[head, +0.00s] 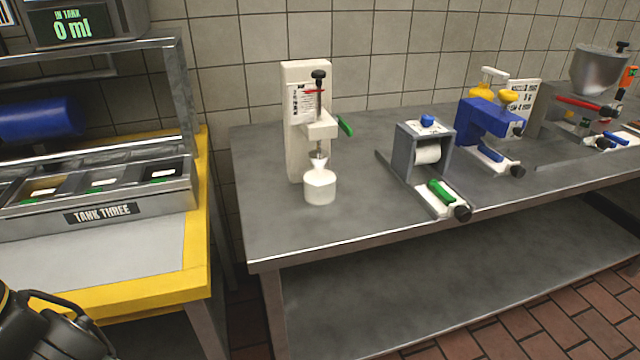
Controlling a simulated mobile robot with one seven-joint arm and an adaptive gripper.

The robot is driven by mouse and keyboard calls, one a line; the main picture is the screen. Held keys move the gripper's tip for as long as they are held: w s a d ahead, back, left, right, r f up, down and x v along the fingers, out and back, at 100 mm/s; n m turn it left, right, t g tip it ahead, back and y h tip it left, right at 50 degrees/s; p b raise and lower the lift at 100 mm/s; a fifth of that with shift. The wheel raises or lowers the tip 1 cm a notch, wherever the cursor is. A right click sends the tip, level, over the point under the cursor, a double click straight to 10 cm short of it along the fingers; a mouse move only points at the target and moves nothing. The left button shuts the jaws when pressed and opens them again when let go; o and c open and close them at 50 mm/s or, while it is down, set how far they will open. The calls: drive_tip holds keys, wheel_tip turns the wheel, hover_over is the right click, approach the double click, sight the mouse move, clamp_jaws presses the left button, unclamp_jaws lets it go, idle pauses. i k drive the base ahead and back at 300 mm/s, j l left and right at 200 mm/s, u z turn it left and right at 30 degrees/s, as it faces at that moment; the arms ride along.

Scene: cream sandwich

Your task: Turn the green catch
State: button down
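Two green parts could be the catch, and I cannot tell which is meant. One is a green lever (345,126) on the right side of a tall cream press (294,130), slanting down to the right. The other is a green handle (440,192) on the white slide in front of a grey roller unit (403,150). A white round cup (320,187) stands under the press's nozzle. Part of my black gripper (50,332) shows at the lower left corner, well away from both green parts. Its fingertips are not clearly visible.
The steel table (290,235) has clear room along its front left. A blue unit (490,118) and a hopper machine (597,72) stand further right. A yellow-edged counter (195,240) with a tank rack (100,212) lies left, across a narrow gap.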

sight(341, 123)
drive_tip(key=i+l+u, duration=0.1)
drive_tip(key=l+u, duration=0.3)
drive_tip(key=l, duration=0.5)
drive_tip(key=l+u, duration=0.4)
drive_tip(key=l, duration=0.45)
drive_tip(key=i+l+u, duration=0.3)
drive_tip(key=i+l, duration=0.2)
drive_tip(key=l, duration=0.15)
drive_tip(key=k+l+u, duration=0.1)
drive_tip(key=k, duration=0.7)
drive_tip(key=i, duration=0.8)
